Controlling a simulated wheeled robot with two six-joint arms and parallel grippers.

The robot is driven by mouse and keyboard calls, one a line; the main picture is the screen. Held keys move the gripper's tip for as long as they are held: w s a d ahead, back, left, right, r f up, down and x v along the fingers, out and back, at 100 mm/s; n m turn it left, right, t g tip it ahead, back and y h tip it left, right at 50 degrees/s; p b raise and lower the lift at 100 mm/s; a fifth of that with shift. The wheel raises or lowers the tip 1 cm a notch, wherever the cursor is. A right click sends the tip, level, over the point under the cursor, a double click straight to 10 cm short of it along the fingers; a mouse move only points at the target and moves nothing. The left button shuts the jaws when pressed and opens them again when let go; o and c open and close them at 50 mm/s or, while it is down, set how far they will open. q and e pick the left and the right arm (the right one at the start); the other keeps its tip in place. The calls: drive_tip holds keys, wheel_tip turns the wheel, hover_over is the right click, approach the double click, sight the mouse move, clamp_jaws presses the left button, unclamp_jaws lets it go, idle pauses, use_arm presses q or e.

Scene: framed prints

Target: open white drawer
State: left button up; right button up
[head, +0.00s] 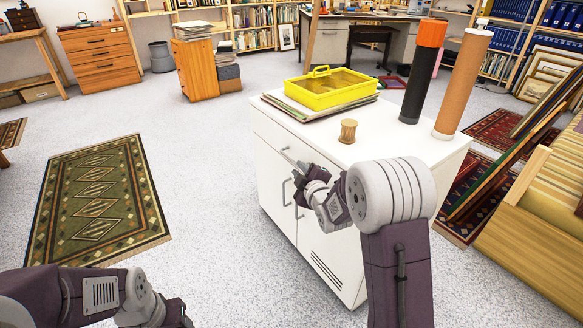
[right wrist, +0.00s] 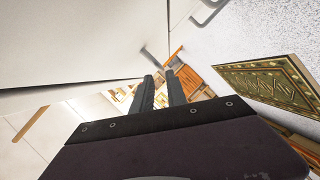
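The white cabinet (head: 305,228) stands right of centre in the head view. Its white drawer front (head: 268,128) is the strip below the top and looks flush with the body. My right gripper (head: 291,157) is at the drawer front, close to its handle, and partly hidden by my wrist. In the right wrist view, my right gripper's two fingers (right wrist: 161,78) have a narrow gap between them. A grey handle bar (right wrist: 153,57) shows just beyond their tips; contact is unclear. My left gripper (head: 180,318) is cut off at the bottom edge of the head view.
On the cabinet top are a yellow tray (head: 330,90) on papers, a wooden spool (head: 348,131) and two upright tubes (head: 422,75). Lower door handles (head: 299,190) sit below the drawer. Free floor lies to the left, with a green rug (head: 98,200).

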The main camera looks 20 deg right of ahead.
sight(292, 161)
drive_tip(key=b+x, duration=0.1)
drive_tip(key=x, duration=0.1)
drive_tip(key=b+x, duration=0.1)
drive_tip(key=x, duration=0.1)
drive_tip(key=b+x, duration=0.1)
drive_tip(key=x, duration=0.2)
drive_tip(key=shift+f, duration=0.3)
drive_tip(key=shift+w, duration=0.35)
drive_tip(key=shift+w+r, duration=0.1)
drive_tip(key=shift+w, duration=0.2)
clamp_jaws()
idle(0.4)
